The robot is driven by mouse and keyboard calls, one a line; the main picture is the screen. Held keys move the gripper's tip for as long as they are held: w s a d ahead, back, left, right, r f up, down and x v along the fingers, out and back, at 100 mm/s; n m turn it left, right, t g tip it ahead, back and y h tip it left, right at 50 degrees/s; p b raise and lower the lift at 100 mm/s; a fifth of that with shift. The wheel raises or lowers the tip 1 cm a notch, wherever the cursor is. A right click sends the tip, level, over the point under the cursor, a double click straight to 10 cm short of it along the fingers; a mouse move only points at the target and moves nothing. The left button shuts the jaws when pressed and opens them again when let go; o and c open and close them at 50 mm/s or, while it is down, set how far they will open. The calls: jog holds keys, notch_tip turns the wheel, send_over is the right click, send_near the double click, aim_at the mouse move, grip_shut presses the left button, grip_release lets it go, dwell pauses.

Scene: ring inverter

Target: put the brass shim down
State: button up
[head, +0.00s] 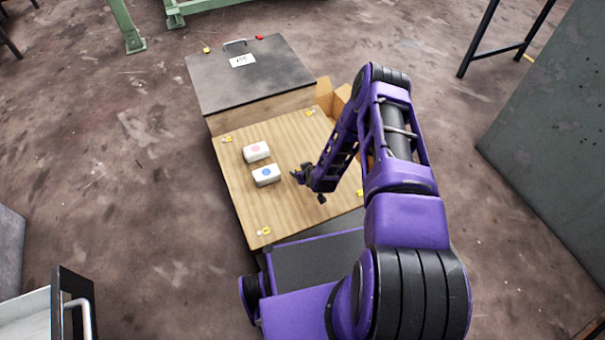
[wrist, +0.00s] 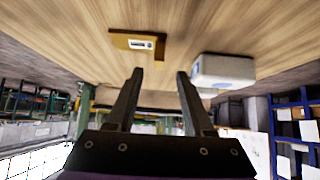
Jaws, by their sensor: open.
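My gripper (head: 306,181) is low over the right part of the wooden tabletop (head: 240,195). In the wrist view my gripper (wrist: 156,75) is open, its two dark fingers apart with nothing between them. A brass-coloured L-shaped piece with a pale label (wrist: 138,43) lies on the wood beyond the fingertips, apart from them. I cannot tell whether it is the brass shim or a yellow corner mark. No other shim shows in the head view, where my arm hides part of the tabletop.
A white box with a blue dot (head: 266,175) stands left of my gripper, also in the wrist view (wrist: 222,70). A white box with a pink dot (head: 256,151) is behind it. A dark-lidded chest (head: 220,80) adjoins the far edge.

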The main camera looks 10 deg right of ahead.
aim_at(298, 170)
jog(key=b+x, duration=0.1)
jog(key=x, duration=0.3)
jog(key=shift+w+d+f, duration=0.1)
jog(key=shift+d+f, duration=0.05)
jog(key=shift+f, duration=0.2)
grip_shut()
dwell(1.1)
